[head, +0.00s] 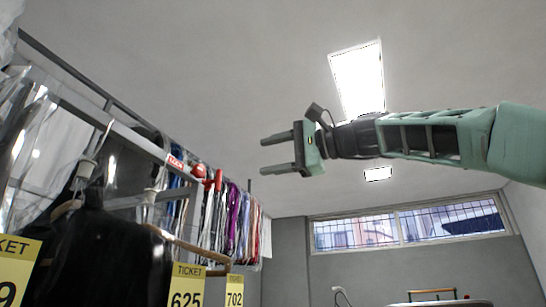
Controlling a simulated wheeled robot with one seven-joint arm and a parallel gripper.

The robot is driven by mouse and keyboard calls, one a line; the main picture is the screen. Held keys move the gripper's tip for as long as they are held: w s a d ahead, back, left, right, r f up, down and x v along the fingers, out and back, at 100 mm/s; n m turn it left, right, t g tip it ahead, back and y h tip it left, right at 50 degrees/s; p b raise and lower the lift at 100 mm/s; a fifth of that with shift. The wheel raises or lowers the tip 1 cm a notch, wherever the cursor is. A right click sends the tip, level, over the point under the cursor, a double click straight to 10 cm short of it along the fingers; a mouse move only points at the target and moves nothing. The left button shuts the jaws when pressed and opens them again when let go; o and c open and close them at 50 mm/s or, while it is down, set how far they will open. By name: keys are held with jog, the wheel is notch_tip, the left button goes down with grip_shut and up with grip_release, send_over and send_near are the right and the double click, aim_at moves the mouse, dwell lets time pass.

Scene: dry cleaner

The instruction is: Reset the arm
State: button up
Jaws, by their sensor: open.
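My gripper (264,156) is in the upper middle of the head view, at the end of my green arm, which reaches in from the right. Its two dark fingers point left and are apart, with nothing between them. It hangs in free air below the ceiling, to the right of the clothes rail. No other object belongs to the task.
A clothes rail (125,131) with bagged garments (100,250) runs along the left. Yellow tickets (187,287) hang in front. Ceiling lights (358,80) are above. A barred window (400,226) is in the far wall. The air between gripper and rail looks clear.

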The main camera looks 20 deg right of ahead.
dwell(0.4)
jog(key=w+d+f+h, duration=0.3)
jog(key=w+f, duration=0.2)
jog(key=f, duration=0.7)
jog(key=w+d+f+h, duration=0.2)
jog(key=w+f+h, duration=0.2)
jog(key=f, duration=0.8)
jog(key=s+d+f+n+g+h, duration=0.1)
jog(key=s+d+f+g+h, duration=0.15)
jog(key=f, duration=0.65)
jog(key=s+d+f+n+g+h, duration=0.15)
jog(key=d+f, duration=0.25)
jog(key=f, duration=0.6)
jog(key=s+d+f+g+h, duration=0.1)
jog(key=s+d+f, duration=0.2)
jog(key=f, duration=0.6)
jog(key=s+d+f+n+g+h, duration=0.1)
jog(key=s+d+f+n+g, duration=0.15)
jog(key=s+f, duration=0.55)
jog(key=s+d+f+n+g+h, duration=0.1)
jog(key=s+d+f+n, duration=0.15)
jog(key=s+f, duration=0.55)
jog(key=s+a+r+n+g, duration=0.1)
jog(key=s+a+n, duration=0.3)
jog(key=a, duration=0.5)
jog(key=s+a+r+n+g, duration=0.1)
jog(key=s+a+n, duration=0.3)
jog(key=s+a, duration=0.5)
jog(key=shift+a, duration=0.35)
